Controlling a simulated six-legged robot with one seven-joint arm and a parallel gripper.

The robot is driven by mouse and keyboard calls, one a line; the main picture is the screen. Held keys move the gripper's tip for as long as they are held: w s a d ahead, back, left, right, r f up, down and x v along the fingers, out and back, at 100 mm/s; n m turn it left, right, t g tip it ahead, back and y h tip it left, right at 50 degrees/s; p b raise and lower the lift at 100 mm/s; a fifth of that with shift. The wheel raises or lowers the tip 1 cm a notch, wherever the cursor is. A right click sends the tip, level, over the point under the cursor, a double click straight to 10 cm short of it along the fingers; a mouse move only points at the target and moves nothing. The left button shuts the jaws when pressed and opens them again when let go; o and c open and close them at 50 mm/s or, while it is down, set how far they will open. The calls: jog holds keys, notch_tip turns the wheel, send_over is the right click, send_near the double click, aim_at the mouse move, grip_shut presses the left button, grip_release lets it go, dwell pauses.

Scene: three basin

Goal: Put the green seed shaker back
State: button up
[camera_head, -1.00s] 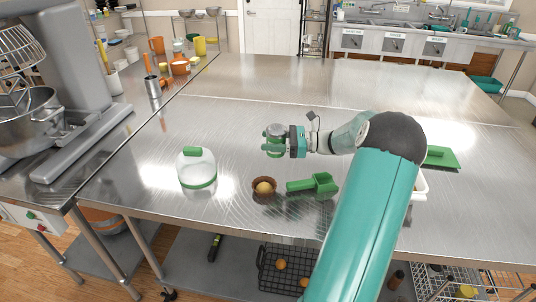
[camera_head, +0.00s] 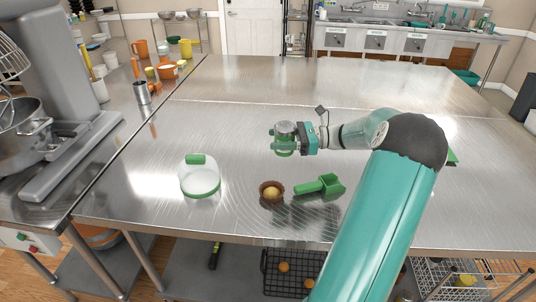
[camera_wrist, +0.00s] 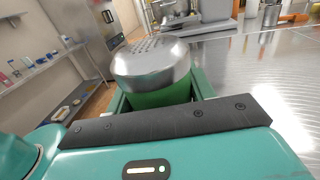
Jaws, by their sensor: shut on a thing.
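The green seed shaker (camera_wrist: 150,68) has a silver perforated lid and a green body. It also shows in the head view (camera_head: 285,132), upright and held above the steel table (camera_head: 235,130). My gripper (camera_head: 284,140) is shut on its body. In the wrist view the lid points up toward the camera's far side, and the lower body is hidden by my gripper.
A large mixer (camera_head: 60,100) stands at left. The table's back half is clear.

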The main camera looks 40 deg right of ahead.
jog(key=w+d+f, duration=0.1)
jog(key=w+f, duration=0.2)
jog(key=w+d+f, duration=0.2)
jog(key=w, duration=0.2)
jog(key=w+d+f, duration=0.2)
jog(key=w+f, duration=0.1)
jog(key=shift+w+d+f, duration=0.2)
jog(key=shift+w+f, duration=0.1)
jog(key=shift+w, duration=0.1)
jog(key=shift+w+d+f, duration=0.15)
jog(key=shift+w+f, duration=0.15)
jog(key=shift+f, duration=0.1)
jog(key=shift+w+f, duration=0.1)
jog(key=shift+f, duration=1.5)
jog(key=shift+f, duration=0.1)
jog(key=o, duration=1)
